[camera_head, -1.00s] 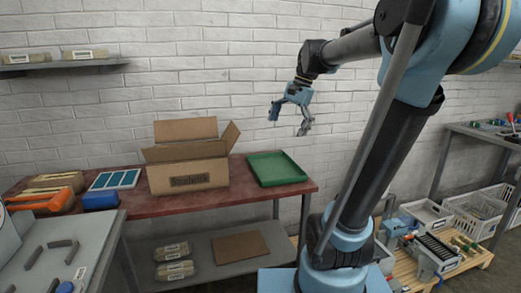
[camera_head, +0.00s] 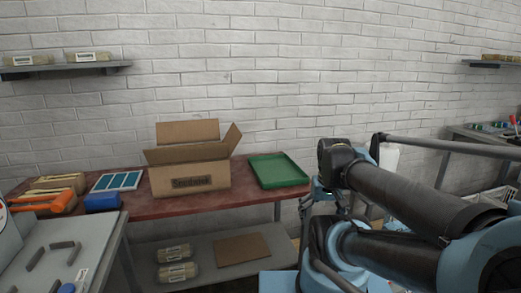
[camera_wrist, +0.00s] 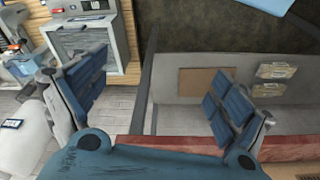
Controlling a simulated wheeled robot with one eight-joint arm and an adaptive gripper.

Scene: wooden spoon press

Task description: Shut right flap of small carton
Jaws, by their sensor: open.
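The small carton (camera_head: 205,182) is an open brown cardboard box on the red tabletop in the head view. Its right flap (camera_head: 233,138) stands up and leans outward to the right. The back flap (camera_head: 188,131) is upright and the front flap (camera_head: 186,153) is raised. My gripper (camera_wrist: 158,95) is open and empty in the wrist view, its two fingers wide apart. In the head view it is mostly hidden by my arm, to the right of the carton and well apart from it.
A green tray (camera_head: 278,170) lies right of the carton. A blue box (camera_head: 102,201) and a tray of blue panels (camera_head: 118,181) lie left. The lower shelf holds a brown sheet (camera_head: 242,249) and wrapped packages (camera_head: 177,272). The wall is bare above the carton.

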